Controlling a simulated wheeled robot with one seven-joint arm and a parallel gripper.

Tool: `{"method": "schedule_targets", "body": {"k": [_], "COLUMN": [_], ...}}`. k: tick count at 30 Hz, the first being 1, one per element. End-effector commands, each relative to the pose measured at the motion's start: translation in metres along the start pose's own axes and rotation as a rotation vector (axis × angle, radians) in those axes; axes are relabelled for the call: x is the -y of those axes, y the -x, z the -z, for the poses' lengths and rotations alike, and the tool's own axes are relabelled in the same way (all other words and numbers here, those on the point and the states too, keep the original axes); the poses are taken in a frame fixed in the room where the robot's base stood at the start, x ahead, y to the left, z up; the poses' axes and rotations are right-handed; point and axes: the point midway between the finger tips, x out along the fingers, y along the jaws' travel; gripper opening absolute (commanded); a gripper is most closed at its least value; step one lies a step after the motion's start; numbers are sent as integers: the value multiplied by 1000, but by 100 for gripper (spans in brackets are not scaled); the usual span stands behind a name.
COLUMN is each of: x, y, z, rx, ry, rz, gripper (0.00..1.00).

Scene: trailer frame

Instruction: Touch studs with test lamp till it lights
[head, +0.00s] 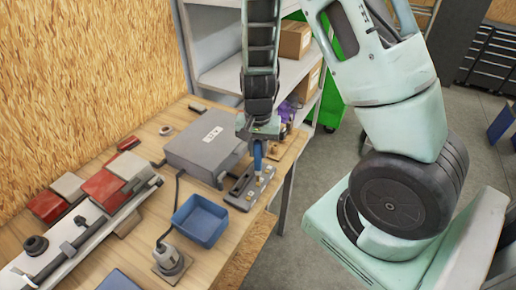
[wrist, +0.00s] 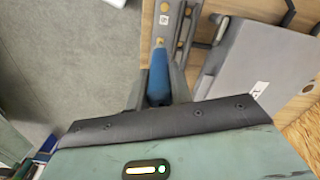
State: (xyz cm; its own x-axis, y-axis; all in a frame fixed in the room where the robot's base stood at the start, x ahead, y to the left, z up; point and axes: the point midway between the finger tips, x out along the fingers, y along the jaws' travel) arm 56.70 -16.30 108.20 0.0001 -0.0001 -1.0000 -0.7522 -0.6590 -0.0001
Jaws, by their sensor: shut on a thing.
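My gripper (head: 258,142) is shut on the blue test lamp (head: 258,158) and points down over the right edge of the workbench. In the wrist view the lamp (wrist: 158,78) sits between the two dark fingers, with a yellowish tip towards the stud strip. The dark strip with several studs (head: 240,196) lies on the bench below the lamp; part of it shows in the wrist view (wrist: 174,32). The lamp's tip is at or just above the strip; I cannot tell whether it touches a stud. I cannot tell whether the yellowish tip is lit.
A grey box (head: 205,142) with a white label stands left of the strip. A blue tray (head: 200,222) and a grey round fitting with a cable (head: 170,262) are nearer. Red and grey blocks (head: 104,188) and a long rail lie at left. Shelves (head: 222,75) stand behind.

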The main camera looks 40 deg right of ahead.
Motion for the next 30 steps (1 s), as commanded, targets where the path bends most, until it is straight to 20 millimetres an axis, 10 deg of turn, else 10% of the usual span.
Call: {"method": "schedule_targets", "body": {"k": [30], "x": [0], "y": [-13], "z": [0], "rx": [0], "ry": [0], "rz": [0], "gripper": [12]}}
